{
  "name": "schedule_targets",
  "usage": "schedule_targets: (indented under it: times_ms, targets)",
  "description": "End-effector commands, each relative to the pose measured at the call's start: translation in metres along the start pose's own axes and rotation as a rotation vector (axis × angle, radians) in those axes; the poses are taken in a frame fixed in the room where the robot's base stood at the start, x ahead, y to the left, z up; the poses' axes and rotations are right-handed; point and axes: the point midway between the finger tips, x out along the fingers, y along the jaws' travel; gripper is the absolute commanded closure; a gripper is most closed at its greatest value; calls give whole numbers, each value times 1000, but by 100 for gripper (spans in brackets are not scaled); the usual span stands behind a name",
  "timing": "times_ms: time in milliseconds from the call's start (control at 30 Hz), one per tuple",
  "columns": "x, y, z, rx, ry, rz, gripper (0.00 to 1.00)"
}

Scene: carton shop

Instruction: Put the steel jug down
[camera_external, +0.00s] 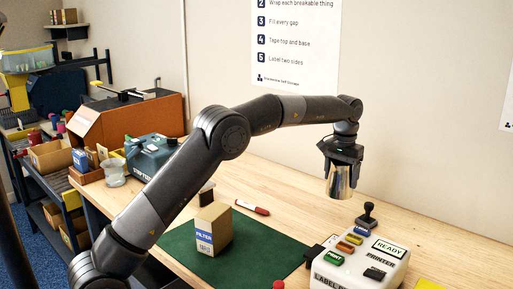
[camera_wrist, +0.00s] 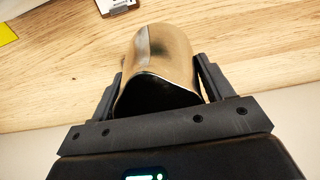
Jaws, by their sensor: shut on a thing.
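The steel jug (camera_external: 341,182) is a shiny metal vessel hanging below my gripper (camera_external: 342,158) at the right of the external view. In the wrist view the jug (camera_wrist: 158,62) sits between the two dark fingers of my gripper (camera_wrist: 158,88), one on each side, and its dark open mouth faces the camera. My gripper is shut on the jug. In the external view the jug appears held above the wooden bench (camera_external: 290,190), near the wall. The gap beneath it is hard to judge. The jug's upper part is hidden by the gripper.
A label printer (camera_external: 365,262) and a dark stamp (camera_external: 367,214) stand right of and nearer than the jug. A filter box (camera_external: 213,230) stands on a green mat (camera_external: 262,250). Bare bench shows around the jug.

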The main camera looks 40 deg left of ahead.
Motion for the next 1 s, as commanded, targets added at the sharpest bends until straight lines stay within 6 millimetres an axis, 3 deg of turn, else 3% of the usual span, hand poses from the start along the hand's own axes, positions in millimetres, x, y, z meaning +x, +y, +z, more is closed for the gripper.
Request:
schedule_targets:
  times_ms: [67,167,700,1000]
  targets:
    - [0,12,0,6,2,0,61]
    - [3,14,-3,7,1,0,61]
    - [64,-65,-64,7,1,0,61]
    - [79,-74,-71,8,-1,0,61]
